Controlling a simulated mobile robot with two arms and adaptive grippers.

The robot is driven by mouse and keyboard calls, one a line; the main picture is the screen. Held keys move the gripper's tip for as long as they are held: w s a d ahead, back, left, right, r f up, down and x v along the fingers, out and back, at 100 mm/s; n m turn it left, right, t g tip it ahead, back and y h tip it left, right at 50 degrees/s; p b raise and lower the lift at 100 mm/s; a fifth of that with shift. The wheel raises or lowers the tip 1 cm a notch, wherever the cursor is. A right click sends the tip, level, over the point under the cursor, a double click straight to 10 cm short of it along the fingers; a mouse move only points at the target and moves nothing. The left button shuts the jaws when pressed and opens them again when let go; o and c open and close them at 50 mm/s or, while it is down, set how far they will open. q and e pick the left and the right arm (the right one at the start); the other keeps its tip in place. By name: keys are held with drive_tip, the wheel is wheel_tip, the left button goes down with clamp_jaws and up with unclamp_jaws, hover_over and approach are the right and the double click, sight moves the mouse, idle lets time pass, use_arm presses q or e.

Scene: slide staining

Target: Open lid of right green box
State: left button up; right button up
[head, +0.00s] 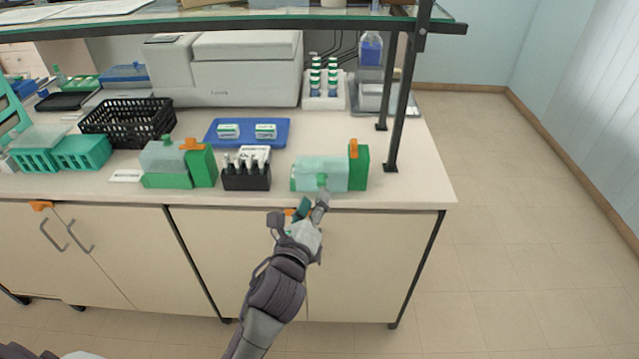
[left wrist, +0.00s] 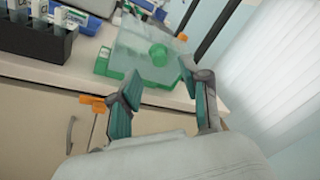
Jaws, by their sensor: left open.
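The right green box (head: 358,168) stands near the right front of the bench. Its translucent lid (head: 308,173) is down, with a green knob (head: 322,180) facing the front and an orange clip (head: 353,149) on top at the right end. In the left wrist view the lid (left wrist: 135,50) and the round knob (left wrist: 158,55) show ahead of the fingers. My left gripper (head: 312,207) is open and empty, just in front of and below the knob, apart from it. Its two fingers also show in the left wrist view (left wrist: 158,90). My right gripper is not in view.
A dark rack of bottles (head: 246,178) stands just left of the box, and another green box (head: 178,180) is further left. A blue tray (head: 213,140) lies behind. A black shelf post (head: 396,125) rises at the right.

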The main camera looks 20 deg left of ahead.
sight(321, 185)
use_arm(q)
drive_tip(key=w, duration=0.5)
clamp_jaws()
idle(0.3)
